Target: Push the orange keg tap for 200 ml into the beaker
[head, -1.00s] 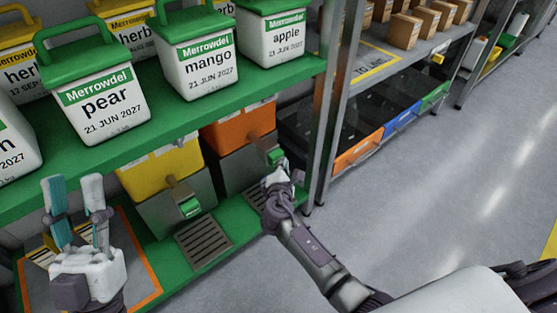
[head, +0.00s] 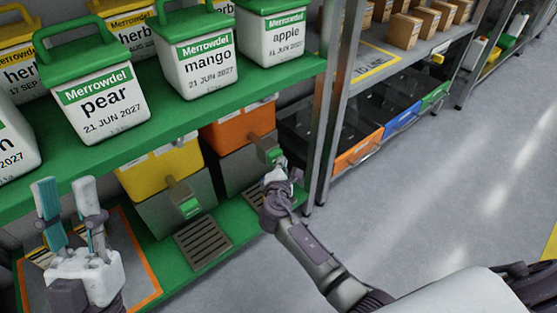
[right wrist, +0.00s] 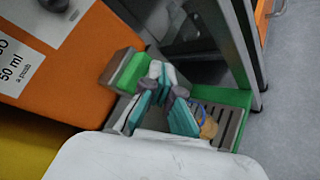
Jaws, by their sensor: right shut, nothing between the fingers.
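The orange keg (head: 240,127) stands on the lower green shelf; its front also shows in the right wrist view (right wrist: 80,65), with a label reading 50 ml a push. Its tap has a green front piece (head: 271,154), also in the right wrist view (right wrist: 128,70). My right gripper (head: 277,171) is shut and empty, its fingertips (right wrist: 164,82) close beside the tap; I cannot tell whether they touch it. A rounded tan and blue item (right wrist: 208,124) shows behind the fingers, too hidden to name as the beaker. My left gripper (head: 68,212) is open and empty at the left.
A yellow keg (head: 160,167) with a green tap stands left of the orange one, a slotted drip tray (head: 203,243) before it. The upper green shelf (head: 190,120) with labelled tubs overhangs both kegs. A metal post (head: 326,110) stands close to the right.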

